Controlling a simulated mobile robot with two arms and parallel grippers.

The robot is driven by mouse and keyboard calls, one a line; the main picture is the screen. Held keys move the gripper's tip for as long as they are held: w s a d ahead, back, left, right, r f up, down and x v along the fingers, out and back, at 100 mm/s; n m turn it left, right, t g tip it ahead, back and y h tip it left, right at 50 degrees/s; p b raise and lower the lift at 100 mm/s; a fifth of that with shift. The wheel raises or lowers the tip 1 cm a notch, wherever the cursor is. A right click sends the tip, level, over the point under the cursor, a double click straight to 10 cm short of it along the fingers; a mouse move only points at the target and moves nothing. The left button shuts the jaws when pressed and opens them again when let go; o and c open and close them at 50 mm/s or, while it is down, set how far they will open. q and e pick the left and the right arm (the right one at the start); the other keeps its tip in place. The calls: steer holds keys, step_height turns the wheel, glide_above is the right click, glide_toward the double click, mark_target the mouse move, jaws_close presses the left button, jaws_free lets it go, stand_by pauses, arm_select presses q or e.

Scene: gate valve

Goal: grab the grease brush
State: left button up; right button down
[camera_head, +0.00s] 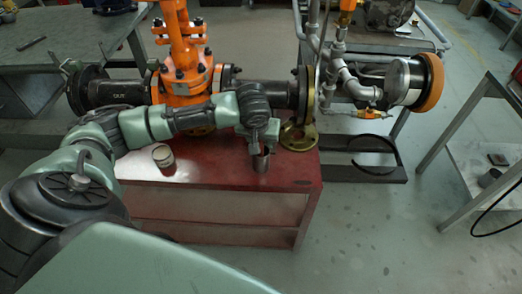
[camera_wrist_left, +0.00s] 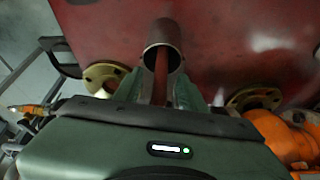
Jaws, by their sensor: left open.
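A metal cup (camera_head: 261,163) stands near the front right of the red cabinet top (camera_head: 215,172). In the left wrist view the cup (camera_wrist_left: 162,38) is straight ahead. A reddish-brown stick, which looks like the grease brush handle (camera_wrist_left: 161,72), rises from it toward the camera. My left gripper (camera_head: 259,140) is just above the cup. In the wrist view its green fingers (camera_wrist_left: 160,88) are open on either side of the handle; I cannot tell whether they touch it. The bristles are hidden in the cup. My right gripper is not in view.
An open tin (camera_head: 164,159) stands left on the cabinet top. A brass flange ring (camera_head: 299,136) lies right of the cup. The orange gate valve (camera_head: 188,70) and dark pipe (camera_head: 115,93) run behind my arm. The cabinet's front edge is close to the cup.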

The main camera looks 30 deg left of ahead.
arm_select(q)
jaws_close()
